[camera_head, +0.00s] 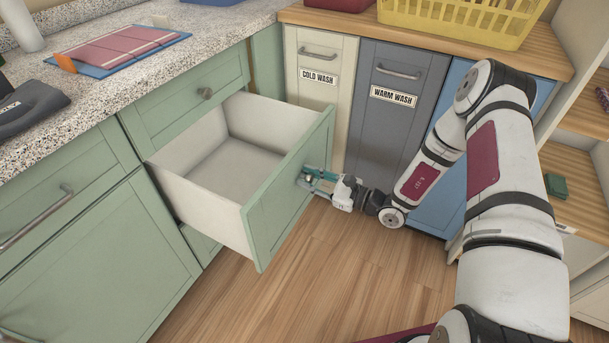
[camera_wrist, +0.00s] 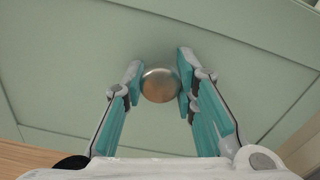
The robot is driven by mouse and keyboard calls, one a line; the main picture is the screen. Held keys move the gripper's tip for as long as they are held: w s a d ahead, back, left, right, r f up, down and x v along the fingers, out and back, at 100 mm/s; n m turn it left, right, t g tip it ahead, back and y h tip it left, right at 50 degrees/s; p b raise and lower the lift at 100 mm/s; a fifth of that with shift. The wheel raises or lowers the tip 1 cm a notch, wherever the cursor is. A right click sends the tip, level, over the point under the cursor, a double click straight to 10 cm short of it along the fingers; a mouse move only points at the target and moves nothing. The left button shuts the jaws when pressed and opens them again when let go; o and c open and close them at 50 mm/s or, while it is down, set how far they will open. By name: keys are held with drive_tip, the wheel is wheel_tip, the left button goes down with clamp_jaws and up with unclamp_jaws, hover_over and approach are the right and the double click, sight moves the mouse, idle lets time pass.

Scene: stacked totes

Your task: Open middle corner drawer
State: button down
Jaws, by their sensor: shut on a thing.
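The middle corner drawer (camera_head: 262,219) is a green-fronted drawer with pale inner walls. It stands pulled far out from the green cabinet, and its inside looks empty. Its round metal knob (camera_wrist: 160,85) shows in the wrist view between the two teal fingers. My gripper (camera_head: 318,178) is at the outer face of the drawer front in the head view. It is shut on the knob, with a finger on each side of it (camera_wrist: 159,80). In the head view the fingers partly hide the knob.
Cream (camera_head: 316,80), grey (camera_head: 393,95) and blue hamper fronts stand at the back right, near my arm. The wooden floor (camera_head: 300,290) in front is clear. A speckled countertop (camera_head: 200,48) is at left.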

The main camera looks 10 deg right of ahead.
drive_tip(key=shift+f, duration=0.1)
drive_tip(key=c, duration=1.3)
unclamp_jaws()
drive_tip(key=v, duration=1.2)
